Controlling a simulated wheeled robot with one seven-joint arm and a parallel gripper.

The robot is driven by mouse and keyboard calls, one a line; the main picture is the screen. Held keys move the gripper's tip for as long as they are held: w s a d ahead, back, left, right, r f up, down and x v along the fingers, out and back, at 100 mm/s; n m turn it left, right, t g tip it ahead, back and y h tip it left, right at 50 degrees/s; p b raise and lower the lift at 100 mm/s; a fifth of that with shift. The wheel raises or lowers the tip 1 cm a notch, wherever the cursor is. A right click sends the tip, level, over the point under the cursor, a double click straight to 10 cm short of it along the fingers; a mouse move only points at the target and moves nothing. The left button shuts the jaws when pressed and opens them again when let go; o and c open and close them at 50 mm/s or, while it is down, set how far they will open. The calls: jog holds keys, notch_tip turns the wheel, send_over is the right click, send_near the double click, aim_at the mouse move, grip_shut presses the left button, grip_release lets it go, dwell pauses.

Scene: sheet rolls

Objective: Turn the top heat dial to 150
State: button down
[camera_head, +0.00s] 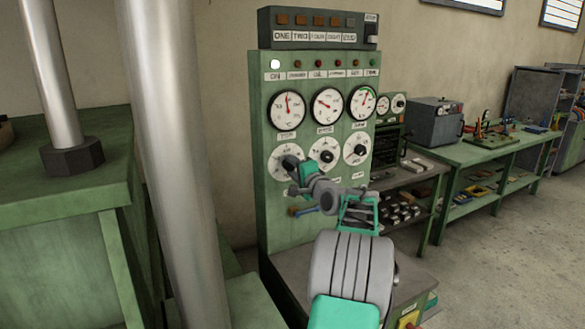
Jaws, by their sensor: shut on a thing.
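A green control panel (262,215) stands at the centre. Its lower row has three white dials: left (275,158), middle (318,150) and right (350,143). The middle and right dials show round black knobs. My gripper (291,165) is at the left dial, shut on its knob, with the arm reaching up from below. The gripper hides the knob and much of the dial's scale, so its setting cannot be read. The labels are too small to tell which dial is top heat.
Three white gauges with red needles (288,108) sit above the dials. A thick grey pole (172,150) and a green bench (60,240) stand at the left. A shelf unit (415,185) and a long green workbench (500,155) stand at the right. Open floor (510,265) lies at the lower right.

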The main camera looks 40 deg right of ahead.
jog(key=c, duration=0.9)
grip_release()
jog(key=shift+s, duration=0.1)
jog(key=b+v, duration=0.2)
jog(key=v, duration=0.5)
jog(key=shift+s, duration=0.35)
